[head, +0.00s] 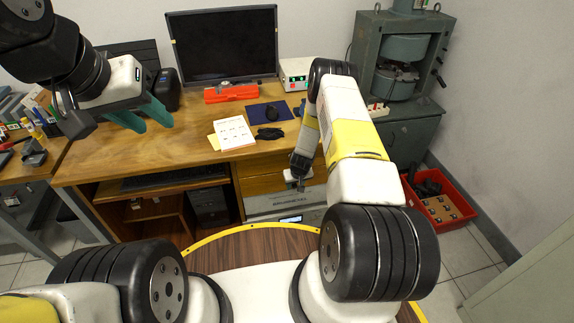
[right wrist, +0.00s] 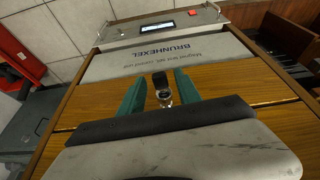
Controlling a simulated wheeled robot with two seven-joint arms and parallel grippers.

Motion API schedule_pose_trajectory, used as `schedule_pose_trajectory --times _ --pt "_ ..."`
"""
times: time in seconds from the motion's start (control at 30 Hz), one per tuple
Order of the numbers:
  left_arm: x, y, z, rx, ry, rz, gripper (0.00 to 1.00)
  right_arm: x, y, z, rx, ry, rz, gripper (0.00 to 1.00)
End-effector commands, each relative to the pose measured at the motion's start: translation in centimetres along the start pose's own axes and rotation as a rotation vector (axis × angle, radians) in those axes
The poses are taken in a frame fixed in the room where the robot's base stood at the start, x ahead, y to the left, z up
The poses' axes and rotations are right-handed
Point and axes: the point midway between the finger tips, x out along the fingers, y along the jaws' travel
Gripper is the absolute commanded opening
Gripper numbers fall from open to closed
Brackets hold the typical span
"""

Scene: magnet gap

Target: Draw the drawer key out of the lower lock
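In the right wrist view a key (right wrist: 159,79) with a dark head stands at a round metal lock (right wrist: 164,97) on a wooden drawer front (right wrist: 235,91). My right gripper (right wrist: 158,78) is open, with one teal finger on each side of the key and visible gaps between. How deep the key sits cannot be told. In the head view my right gripper (head: 298,178) is at the drawers under the desk, and the key is too small or hidden there. My left gripper (head: 142,116) is open and empty above the desk's left part.
A grey control unit (right wrist: 180,52) lies beside the drawer front. On the desk (head: 110,162) are a monitor (head: 224,45), a red tool (head: 231,93), papers (head: 234,133) and a dark blue mat (head: 283,112). A green machine (head: 399,70) and a red crate (head: 447,200) stand at the right.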

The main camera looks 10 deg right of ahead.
Motion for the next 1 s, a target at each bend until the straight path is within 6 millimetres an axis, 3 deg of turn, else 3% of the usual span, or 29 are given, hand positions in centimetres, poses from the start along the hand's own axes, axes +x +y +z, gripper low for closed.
schedule_pose_trajectory --times 0.3,0.7,1.0 --pt "0.00 0.00 0.00 0.000 0.000 0.000 0.36 0.14 0.00 -0.05 0.000 0.001 0.000 0.39" --pt "0.00 0.00 0.00 0.000 0.000 0.000 0.36 0.12 0.00 -0.05 0.000 0.001 0.000 0.00" --pt "0.00 0.00 0.00 0.000 0.000 0.000 0.36 -0.01 0.00 0.33 0.000 -0.001 0.000 0.00"
